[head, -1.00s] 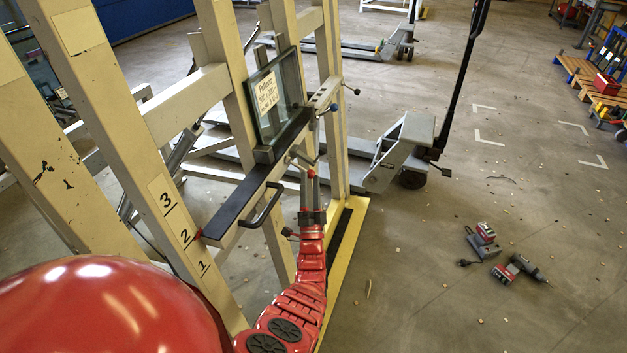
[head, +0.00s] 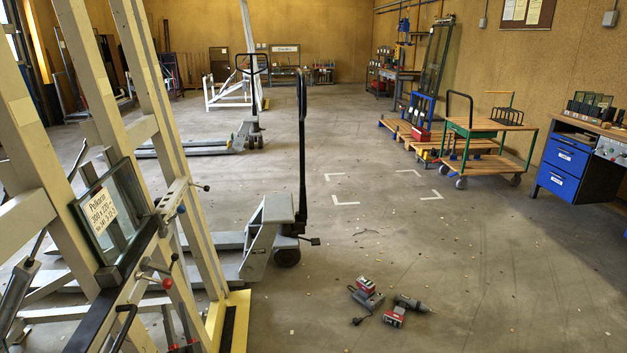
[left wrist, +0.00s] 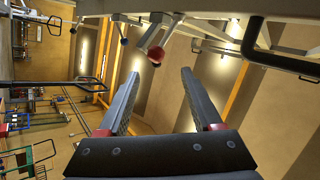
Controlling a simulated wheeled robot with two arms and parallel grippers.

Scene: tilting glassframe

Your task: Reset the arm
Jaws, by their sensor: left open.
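My left gripper (head: 178,312) is low in the head view, beside the beige frame (head: 150,75) and below a lever with a red knob (head: 167,283). Its wrist and arm are cut off by the bottom edge. In the left wrist view the two dark fingers of my left gripper (left wrist: 160,76) are apart with nothing between them. The red knob (left wrist: 156,54) shows beyond the fingertips, apart from them. My right gripper is in neither view.
A glass pane (head: 122,195) with a paper label leans on the frame's ledge. A black handle (head: 125,325) sticks out below it. A pallet jack (head: 272,235) stands beyond. Power tools (head: 395,318) lie on the floor. Open floor (head: 480,270) lies to the right.

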